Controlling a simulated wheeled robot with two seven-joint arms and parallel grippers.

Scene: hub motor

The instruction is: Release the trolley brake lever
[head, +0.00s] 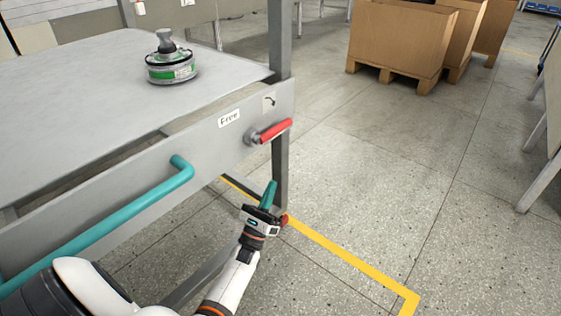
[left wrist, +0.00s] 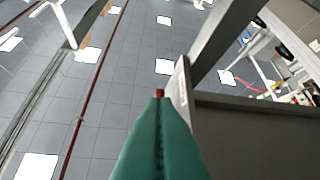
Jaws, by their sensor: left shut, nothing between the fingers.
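The trolley's red brake lever (head: 275,131) sits on the grey front panel (head: 225,128), near its right end. It points right and slightly up, beside a "Free" label (head: 229,118) and a curved-arrow label (head: 270,101). My left gripper (head: 270,188) is below the lever and apart from it, with its teal fingers pointing up, shut and empty. In the left wrist view the shut fingers (left wrist: 160,135) point up, and a small red end (left wrist: 160,93) shows just past their tips. My right gripper is not in view.
A teal handle (head: 120,222) runs along the trolley front, left of my gripper. A hub motor (head: 170,62) stands on the trolley top. A grey trolley post (head: 280,175) is close behind my gripper.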

